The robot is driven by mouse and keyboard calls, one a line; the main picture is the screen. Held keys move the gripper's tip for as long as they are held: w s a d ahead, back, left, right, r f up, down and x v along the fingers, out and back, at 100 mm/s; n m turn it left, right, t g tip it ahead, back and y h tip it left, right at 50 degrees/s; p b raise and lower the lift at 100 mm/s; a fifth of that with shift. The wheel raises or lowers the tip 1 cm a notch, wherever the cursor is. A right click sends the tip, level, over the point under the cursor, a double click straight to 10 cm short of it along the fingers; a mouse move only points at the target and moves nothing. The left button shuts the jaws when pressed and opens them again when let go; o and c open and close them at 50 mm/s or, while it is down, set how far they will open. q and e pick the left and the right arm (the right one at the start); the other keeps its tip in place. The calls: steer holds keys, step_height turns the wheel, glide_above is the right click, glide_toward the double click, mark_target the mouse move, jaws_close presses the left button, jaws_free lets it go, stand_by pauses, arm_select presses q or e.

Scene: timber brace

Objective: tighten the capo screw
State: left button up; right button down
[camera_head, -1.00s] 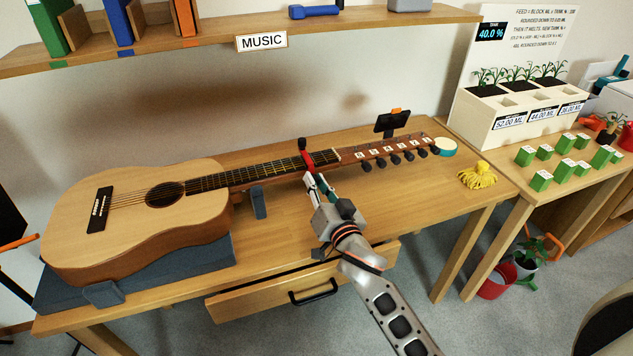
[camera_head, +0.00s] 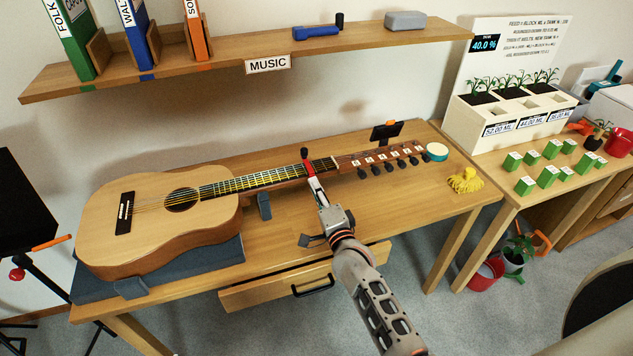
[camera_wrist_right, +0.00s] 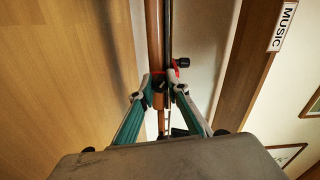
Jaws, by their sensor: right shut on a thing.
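The acoustic guitar (camera_head: 158,215) lies on the desk at the left, its neck (camera_head: 255,182) running to the right. A red capo (camera_head: 308,168) with a black knob sits across the neck near the headstock; the red part and the knob also show in the right wrist view (camera_wrist_right: 183,63). My right gripper (camera_head: 314,186) is at the capo's near side, its fingers closed around part of it. In the right wrist view my fingertips (camera_wrist_right: 160,82) straddle the neck and capo area; the exact contact is partly hidden. My left gripper is not in view.
A dark support (camera_head: 264,206) stands under the neck and a blue-grey rest (camera_head: 215,260) under the body. A small black device (camera_head: 386,132) stands behind the headstock. An open drawer (camera_head: 270,292) juts out below my right arm.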

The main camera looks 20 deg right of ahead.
steer(key=shift+m+p, duration=0.6)
steer(key=shift+m, duration=0.4)
steer(key=m+p, duration=0.1)
steer(key=m, duration=0.1)
steer(key=shift+m, duration=0.8)
steer(key=m, duration=0.4)
steer(key=shift+m, duration=0.4)
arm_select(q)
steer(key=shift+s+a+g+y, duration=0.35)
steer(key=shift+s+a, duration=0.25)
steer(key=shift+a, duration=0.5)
arm_select(e)
steer(key=shift+m, duration=0.4)
steer(key=c, duration=1.9)
jaws_free()
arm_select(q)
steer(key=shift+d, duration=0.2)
